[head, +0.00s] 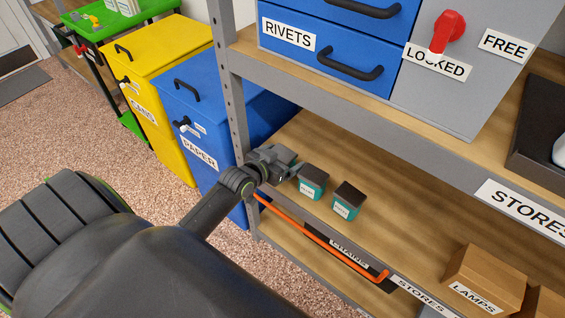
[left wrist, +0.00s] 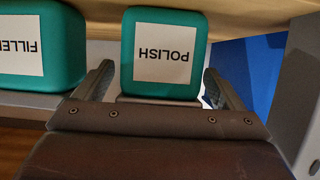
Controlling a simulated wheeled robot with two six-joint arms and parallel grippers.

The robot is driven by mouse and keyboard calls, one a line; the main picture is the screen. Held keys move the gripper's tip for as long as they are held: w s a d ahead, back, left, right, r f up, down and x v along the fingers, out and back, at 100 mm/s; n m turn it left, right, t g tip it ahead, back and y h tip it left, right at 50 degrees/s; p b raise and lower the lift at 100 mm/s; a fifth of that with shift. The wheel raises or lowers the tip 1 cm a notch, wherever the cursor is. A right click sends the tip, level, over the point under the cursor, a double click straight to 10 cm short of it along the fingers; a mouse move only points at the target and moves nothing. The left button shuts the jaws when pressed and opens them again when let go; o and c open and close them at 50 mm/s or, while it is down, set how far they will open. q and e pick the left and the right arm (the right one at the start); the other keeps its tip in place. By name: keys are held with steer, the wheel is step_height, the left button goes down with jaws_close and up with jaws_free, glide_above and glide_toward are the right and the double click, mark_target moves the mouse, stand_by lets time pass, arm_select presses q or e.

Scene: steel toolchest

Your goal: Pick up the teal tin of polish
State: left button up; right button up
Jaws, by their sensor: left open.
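The teal tin of polish (head: 311,190) stands on the wooden lower shelf, with a dark lid and a white label. In the left wrist view the polish tin (left wrist: 165,80) reads POLISH upside down and sits between my two fingers, which are apart on either side of it. My left gripper (head: 288,165) is open, right beside the tin in the head view; whether the fingers touch it I cannot tell. A similar teal tin of filler (head: 344,209) stands to the right; in the left wrist view the filler tin (left wrist: 35,45) is left of the fingers. My right gripper is out of view.
An orange rail (head: 315,238) runs along the shelf's front edge. A grey steel upright (head: 231,95) stands left of the gripper, with a blue PAPER bin (head: 205,120) beyond. Cardboard LAMPS boxes (head: 482,278) sit at the right. The upper shelf (head: 330,85) overhangs behind.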

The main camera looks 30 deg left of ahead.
arm_select(q)
steer(key=c, duration=1.1)
steer(key=shift+r, duration=0.1)
